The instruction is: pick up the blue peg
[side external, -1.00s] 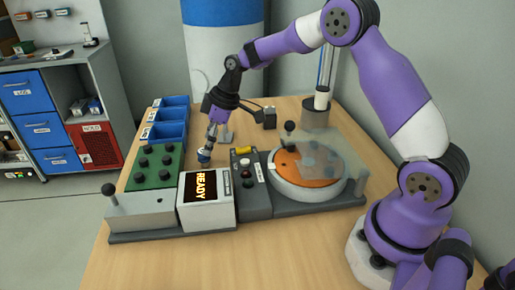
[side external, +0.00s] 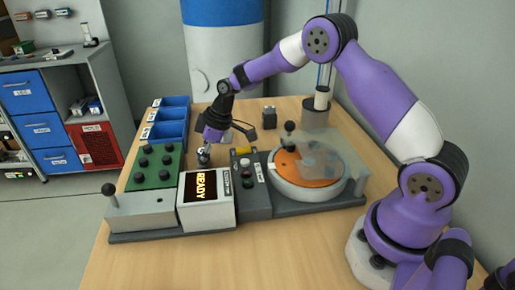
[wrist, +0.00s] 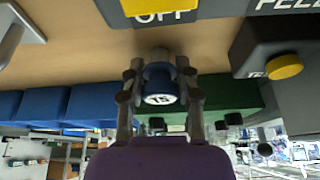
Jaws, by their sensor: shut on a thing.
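The blue peg (wrist: 160,82) is between the two fingers of my gripper (wrist: 158,97) in the wrist view, with a white label on the end facing the camera. The fingers touch it from both sides and are shut on it. In the side external view my gripper (side external: 204,158) is low, between the green block and the yellow part of the console. The peg is mostly hidden there by the fingers. I cannot tell whether it touches the table.
A green block with several black knobs (side external: 154,168) stands left of my gripper, and blue bins (side external: 170,130) are behind it. The READY display box (side external: 207,200) is in front. A turntable with an orange disc (side external: 310,170) is at the right.

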